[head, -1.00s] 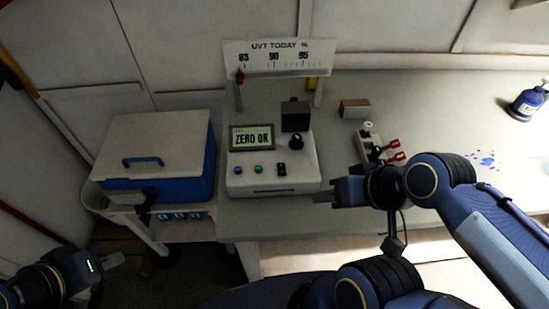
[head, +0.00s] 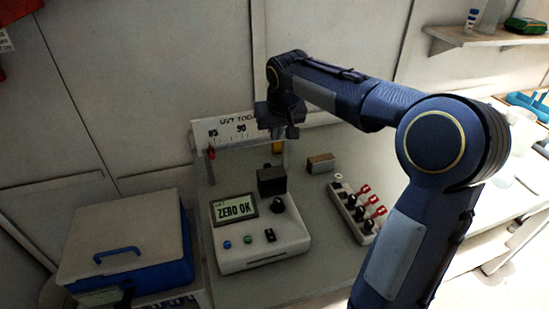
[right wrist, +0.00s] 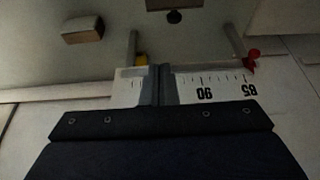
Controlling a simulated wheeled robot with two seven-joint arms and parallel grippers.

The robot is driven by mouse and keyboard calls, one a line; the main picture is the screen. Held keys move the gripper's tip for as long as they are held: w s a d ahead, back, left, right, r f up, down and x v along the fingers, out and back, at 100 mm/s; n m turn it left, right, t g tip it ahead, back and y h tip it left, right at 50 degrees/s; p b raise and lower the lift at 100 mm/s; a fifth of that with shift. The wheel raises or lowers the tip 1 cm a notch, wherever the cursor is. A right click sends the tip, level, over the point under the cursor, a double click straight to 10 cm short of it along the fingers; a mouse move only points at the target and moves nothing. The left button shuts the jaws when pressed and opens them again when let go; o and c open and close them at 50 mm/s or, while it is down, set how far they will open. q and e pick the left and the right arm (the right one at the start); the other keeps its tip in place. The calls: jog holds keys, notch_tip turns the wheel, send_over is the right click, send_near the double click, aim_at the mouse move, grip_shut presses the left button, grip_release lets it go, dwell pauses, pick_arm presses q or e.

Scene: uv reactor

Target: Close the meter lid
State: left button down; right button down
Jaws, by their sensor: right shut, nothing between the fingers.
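The meter (head: 240,250) is a white box with a display reading "ZERO OK", small buttons and a dark knob. A dark block (head: 271,180) stands at its back right corner. I cannot make out its lid separately or tell how far open it is. My right gripper (head: 285,132) is shut and empty, above and behind the meter, in front of the scale board (head: 205,135). In the right wrist view the closed fingers (right wrist: 160,84) cross the board, and part of the dark block (right wrist: 160,4) shows at the top edge. My left gripper is out of view.
A blue cooler with a pale lid (head: 125,235) stands left of the meter. Right of the meter are a small brown block (head: 320,163) and a rack with red-handled pieces (head: 352,212). A shelf (head: 480,38) is at the upper right.

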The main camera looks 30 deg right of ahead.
aim_at(270, 178)
notch_tip(270, 178, down, 8)
jog(key=p, duration=0.2)
jog(key=shift+s, duration=0.4)
jog(key=shift+a, duration=0.15)
